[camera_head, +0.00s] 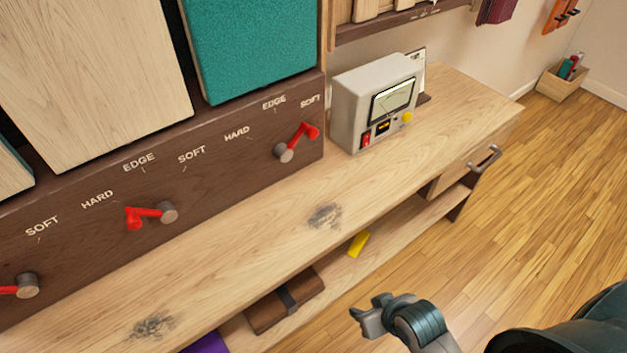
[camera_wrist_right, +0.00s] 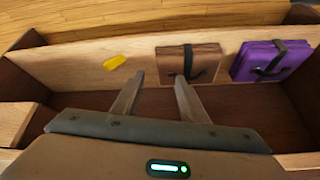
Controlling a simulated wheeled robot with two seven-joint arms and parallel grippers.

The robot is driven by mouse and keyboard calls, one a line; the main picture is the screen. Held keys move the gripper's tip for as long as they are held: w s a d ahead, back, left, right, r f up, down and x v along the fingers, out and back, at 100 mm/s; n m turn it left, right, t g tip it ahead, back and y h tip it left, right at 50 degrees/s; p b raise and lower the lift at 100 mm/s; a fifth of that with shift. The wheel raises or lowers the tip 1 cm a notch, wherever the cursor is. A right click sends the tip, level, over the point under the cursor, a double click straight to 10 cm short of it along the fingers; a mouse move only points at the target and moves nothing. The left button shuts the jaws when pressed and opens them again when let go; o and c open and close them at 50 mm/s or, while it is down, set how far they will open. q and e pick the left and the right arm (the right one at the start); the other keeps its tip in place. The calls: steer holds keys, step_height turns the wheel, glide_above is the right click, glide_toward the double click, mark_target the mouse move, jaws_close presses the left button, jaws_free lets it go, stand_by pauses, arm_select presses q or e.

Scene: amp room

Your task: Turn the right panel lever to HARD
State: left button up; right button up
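The right panel lever (camera_head: 298,141) is a red crank on a grey round pivot, at the right end of the dark wood panel (camera_head: 222,162). Its red end points up and right, toward the SOFT label (camera_head: 310,102). The EDGE label (camera_head: 273,102) is above it and the HARD label (camera_head: 237,132) is to its left. My right gripper (camera_head: 368,306) is low in the head view, below and right of the lever, in front of the bench and well apart from it. In the right wrist view its fingers (camera_wrist_right: 158,82) are spread with nothing between them. My left gripper is not in view.
Two more red levers, the middle one (camera_head: 150,214) and the left one (camera_head: 12,288), sit on the panel. A grey meter box (camera_head: 372,103) stands right of the panel. The bench top (camera_head: 255,235) is mostly clear. The shelf below holds a brown wallet (camera_head: 285,300) and a yellow piece (camera_head: 358,244).

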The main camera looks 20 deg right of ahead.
mark_target(317, 135)
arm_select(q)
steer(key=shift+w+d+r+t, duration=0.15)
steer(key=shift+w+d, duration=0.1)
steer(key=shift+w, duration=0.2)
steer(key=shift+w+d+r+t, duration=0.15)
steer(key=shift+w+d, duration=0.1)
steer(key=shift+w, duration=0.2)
arm_select(e)
steer(key=w+r+m+t+y, duration=0.1)
steer(key=w+r+t, duration=0.2)
steer(key=r, duration=0.6)
steer(key=w+d+r+m+t+y, duration=0.1)
steer(key=w+r+t, duration=0.3)
steer(key=w+r, duration=0.4)
steer(key=w+d+r+m+t+y, duration=0.1)
steer(key=w+r+m+t+y, duration=0.1)
steer(key=r, duration=1)
steer(key=w+t+y, duration=0.1)
steer(key=w+t, duration=0.1)
steer(key=w, duration=0.1)
steer(key=shift+w+d, duration=0.15)
steer(key=shift+w, duration=0.25)
steer(key=shift+w, duration=0.1)
